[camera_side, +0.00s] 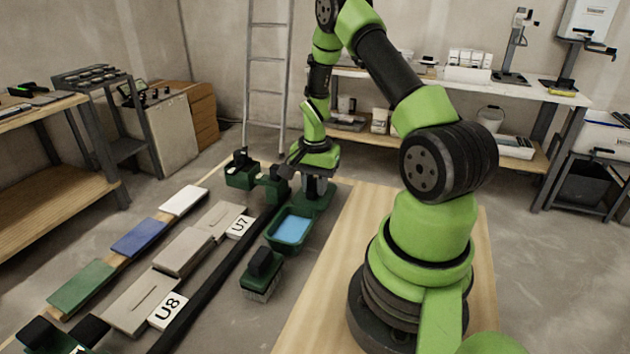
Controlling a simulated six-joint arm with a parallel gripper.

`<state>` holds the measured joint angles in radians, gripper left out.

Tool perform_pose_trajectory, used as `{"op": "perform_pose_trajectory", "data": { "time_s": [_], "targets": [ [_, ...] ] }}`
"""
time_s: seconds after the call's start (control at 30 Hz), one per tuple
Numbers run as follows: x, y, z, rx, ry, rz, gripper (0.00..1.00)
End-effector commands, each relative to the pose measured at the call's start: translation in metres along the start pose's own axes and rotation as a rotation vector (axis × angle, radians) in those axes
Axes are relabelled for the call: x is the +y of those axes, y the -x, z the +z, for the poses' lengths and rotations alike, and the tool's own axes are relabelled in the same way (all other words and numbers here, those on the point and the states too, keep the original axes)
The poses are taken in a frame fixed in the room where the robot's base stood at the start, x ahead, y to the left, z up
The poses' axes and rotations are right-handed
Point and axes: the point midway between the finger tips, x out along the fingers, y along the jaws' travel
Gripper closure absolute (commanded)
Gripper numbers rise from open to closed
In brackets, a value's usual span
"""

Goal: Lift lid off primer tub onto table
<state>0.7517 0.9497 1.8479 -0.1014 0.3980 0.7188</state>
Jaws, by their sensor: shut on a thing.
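The primer tub (271,240) is a dark green open tray with light blue liquid showing inside. It stands on the floor-level work area beside the wooden board. My gripper (317,188) points down just behind and right of the tub, its jaws shut. It holds what looks like the dark green lid (322,203), a flat piece beside the tub's far right corner. The lid is clear of most of the tub's opening. I cannot tell whether the lid touches the surface under it, and the fingertips are small and partly hidden.
A dark green block tool (262,275) stands in front of the tub. More green holders (243,172) stand behind it. A long black bar (215,290) runs along the left. Grey tiles (184,252), coloured tiles (139,237) and labels U7 (239,227) and U8 (168,311) lie beyond it.

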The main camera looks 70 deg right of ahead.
Motion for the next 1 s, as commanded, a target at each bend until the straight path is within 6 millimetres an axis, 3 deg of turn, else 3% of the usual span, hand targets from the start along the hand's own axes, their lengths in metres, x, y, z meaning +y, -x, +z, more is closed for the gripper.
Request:
{"op": "perform_pose_trajectory", "data": {
  "time_s": [1.0],
  "targets": [
    [0.0,-0.018,0.0,0.0,0.0,-0.001,0.92]
  ]
}}
